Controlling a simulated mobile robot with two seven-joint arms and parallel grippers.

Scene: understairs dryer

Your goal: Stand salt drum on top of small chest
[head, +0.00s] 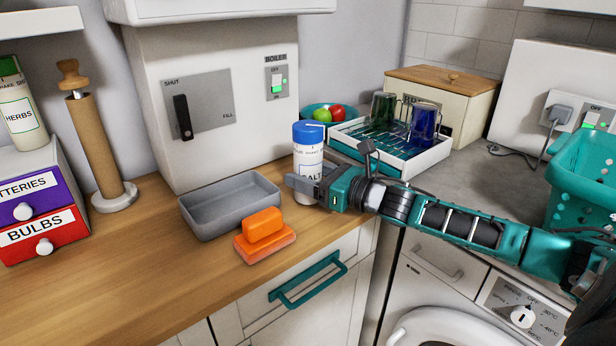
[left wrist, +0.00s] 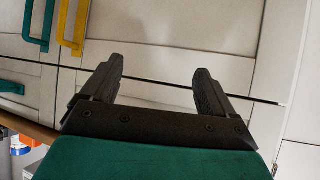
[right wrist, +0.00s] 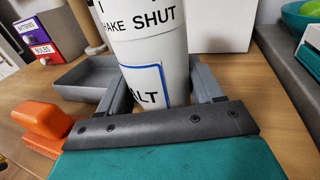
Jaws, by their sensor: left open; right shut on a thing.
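The salt drum (head: 308,158), a white cylinder with a blue lid, is upright at the counter's front edge, right of the grey tray. My right gripper (head: 306,188) is shut around its lower part. The right wrist view shows the drum (right wrist: 145,50) between both fingers (right wrist: 163,90). Whether its base touches the counter is unclear. The small chest (head: 38,205) stands at the far left, with a purple BATTERIES drawer and a red BULBS drawer. A herbs drum (head: 18,108) stands on its top. My left gripper (left wrist: 158,70) is open and empty before cabinet fronts, outside the head view.
A grey tray (head: 228,210) and an orange sponge-like block on an orange base (head: 265,250) lie between drum and chest. A paper-roll holder (head: 90,140) stands beside the chest. The boiler cabinet (head: 220,140) rises behind. A white rack with glasses (head: 430,155) is at right.

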